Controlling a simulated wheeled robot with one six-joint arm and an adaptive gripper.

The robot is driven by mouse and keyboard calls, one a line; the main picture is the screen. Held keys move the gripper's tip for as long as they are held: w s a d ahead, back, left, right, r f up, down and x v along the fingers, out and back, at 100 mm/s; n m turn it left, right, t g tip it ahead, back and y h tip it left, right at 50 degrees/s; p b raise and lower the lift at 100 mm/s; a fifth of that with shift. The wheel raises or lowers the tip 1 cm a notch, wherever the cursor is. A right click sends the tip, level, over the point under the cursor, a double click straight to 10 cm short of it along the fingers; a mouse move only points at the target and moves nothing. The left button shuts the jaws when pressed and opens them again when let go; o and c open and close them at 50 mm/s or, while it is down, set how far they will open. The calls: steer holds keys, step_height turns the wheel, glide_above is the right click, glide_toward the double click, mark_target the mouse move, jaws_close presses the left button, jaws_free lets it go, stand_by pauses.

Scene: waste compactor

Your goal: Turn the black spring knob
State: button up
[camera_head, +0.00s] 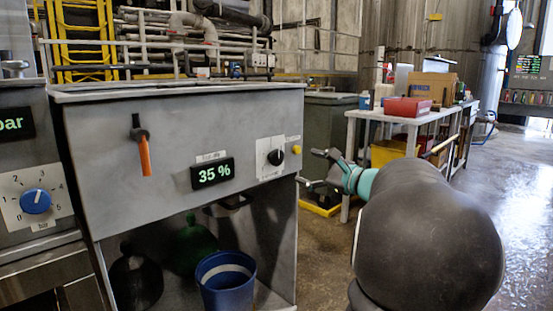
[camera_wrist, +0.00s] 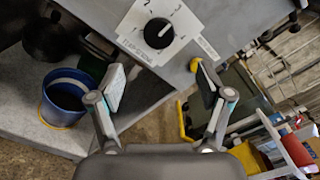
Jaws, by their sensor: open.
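The black spring knob (camera_head: 276,158) sits on a white dial plate (camera_head: 268,170) at the right of the grey cabinet front. In the wrist view the knob (camera_wrist: 158,33) is at the top middle, with numbers printed around it. My gripper (camera_head: 316,168) is to the right of the knob in the head view, just past the cabinet's right edge. In the wrist view my gripper (camera_wrist: 160,85) has its two fingers spread apart with nothing between them. The knob lies beyond the fingertips, apart from them. Nothing hides the knob.
A yellow button (camera_head: 296,150) is right beside the dial plate. A display (camera_head: 212,173) reads 35 %, and an orange-handled lever (camera_head: 144,153) hangs to its left. A blue bucket (camera_head: 226,284) stands below. A white table (camera_head: 405,119) with boxes is behind my arm.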

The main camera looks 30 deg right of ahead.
mark_target(279, 158)
steer(key=p+x, duration=0.1)
steer(key=x, duration=1.1)
steer(key=shift+w, duration=0.2)
steer(key=c, duration=1.2)
